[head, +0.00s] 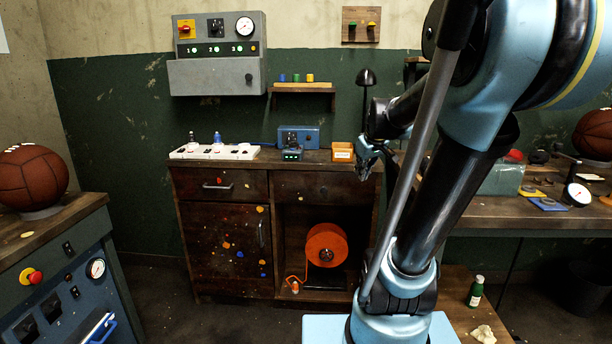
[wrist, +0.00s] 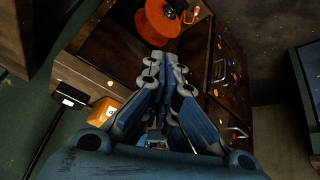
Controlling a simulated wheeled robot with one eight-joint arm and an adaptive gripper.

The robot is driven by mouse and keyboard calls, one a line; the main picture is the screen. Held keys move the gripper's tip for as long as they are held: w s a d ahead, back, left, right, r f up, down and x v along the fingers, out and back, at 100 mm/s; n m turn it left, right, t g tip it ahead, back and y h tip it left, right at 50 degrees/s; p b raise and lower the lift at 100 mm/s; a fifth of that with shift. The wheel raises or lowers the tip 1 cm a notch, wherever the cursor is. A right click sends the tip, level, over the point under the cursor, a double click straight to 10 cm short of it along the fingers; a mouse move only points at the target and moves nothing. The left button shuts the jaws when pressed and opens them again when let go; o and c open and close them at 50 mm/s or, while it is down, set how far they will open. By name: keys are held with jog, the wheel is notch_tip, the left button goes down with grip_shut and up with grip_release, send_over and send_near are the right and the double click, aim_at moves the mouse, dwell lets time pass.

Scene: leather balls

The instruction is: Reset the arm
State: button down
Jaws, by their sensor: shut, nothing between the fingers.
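My arm, light blue and black, rises through the right half of the head view and bends over toward the cabinet. My gripper (head: 366,168) hangs at its end, in front of the right end of the wooden cabinet top. In the wrist view my gripper (wrist: 163,62) has its blue and grey fingers drawn together at the tips, with nothing between them. A brown leather ball (head: 32,178) sits on a round stand on the left console. Another leather ball (head: 594,134) shows at the right edge, partly cut off. Both balls are well apart from my gripper.
The cabinet (head: 222,188) carries a white power strip (head: 215,152), a blue device (head: 299,137) and an orange box (head: 343,152) close to my gripper. An orange reel (head: 326,245) sits in its open bay. A workbench (head: 500,212) stands at right. Floor between console and cabinet is clear.

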jog(key=s+f+m+g, duration=0.1)
jog(key=s+f, duration=0.4)
jog(key=s, duration=0.3)
jog(key=s+f+m+g, duration=0.1)
jog(key=s+f, duration=0.3)
jog(key=s, duration=0.4)
jog(key=s+f+m+g+h, duration=0.1)
jog(key=s+f+m, duration=0.2)
jog(key=s+f, duration=0.2)
jog(key=s, duration=0.3)
jog(key=shift+d+f+g, duration=0.15)
jog(key=shift+f+g, duration=0.15)
jog(key=shift+w+f, duration=0.2)
jog(key=shift+w, duration=0.2)
jog(key=shift+s, duration=0.15)
